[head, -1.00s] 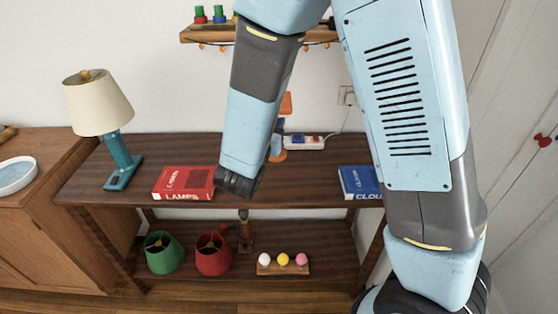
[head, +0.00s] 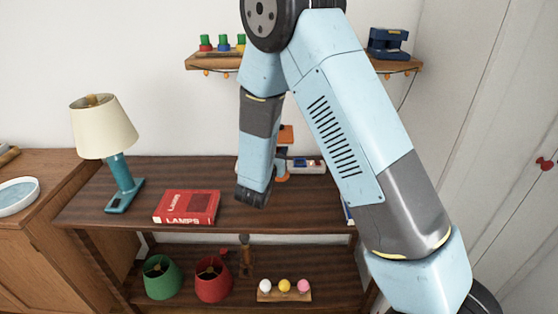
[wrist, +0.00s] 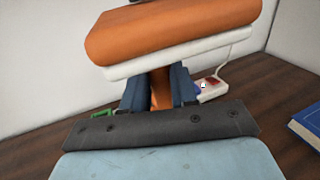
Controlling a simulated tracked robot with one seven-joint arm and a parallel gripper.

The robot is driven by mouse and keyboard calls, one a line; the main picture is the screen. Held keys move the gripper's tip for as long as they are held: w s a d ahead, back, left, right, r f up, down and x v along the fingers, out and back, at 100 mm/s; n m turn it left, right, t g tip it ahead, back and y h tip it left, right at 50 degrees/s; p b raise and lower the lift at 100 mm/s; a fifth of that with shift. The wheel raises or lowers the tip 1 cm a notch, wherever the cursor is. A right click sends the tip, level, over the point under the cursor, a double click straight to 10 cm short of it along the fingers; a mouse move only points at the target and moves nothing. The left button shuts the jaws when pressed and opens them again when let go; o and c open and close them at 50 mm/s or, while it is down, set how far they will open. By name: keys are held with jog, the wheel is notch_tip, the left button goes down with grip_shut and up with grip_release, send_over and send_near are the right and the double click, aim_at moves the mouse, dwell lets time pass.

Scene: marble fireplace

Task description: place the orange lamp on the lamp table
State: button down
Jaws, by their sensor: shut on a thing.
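The orange lamp (head: 286,134) is at the back of the dark wooden lamp table (head: 312,212), partly hidden behind my forearm in the head view. In the wrist view the lamp's orange, white-edged head (wrist: 175,30) fills the top. My gripper (wrist: 158,90) has its two dark blue fingers on either side of the orange stem and is shut on it. The lamp's orange foot (head: 283,178) shows low beside my arm; I cannot tell whether it touches the tabletop. My fingers are hidden in the head view.
A teal lamp (head: 122,185) with a cream shade and a red book (head: 187,207) stand on the left. A white power strip (head: 308,165) lies behind. A blue book (wrist: 308,122) is at right. A wall shelf (head: 205,62) hangs above; shades and bulbs sit below.

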jog(key=shift+w+f, duration=0.4)
jog(key=shift+f, duration=1.65)
jog(key=c, duration=0.9)
grip_release()
jog(key=shift+f, duration=0.1)
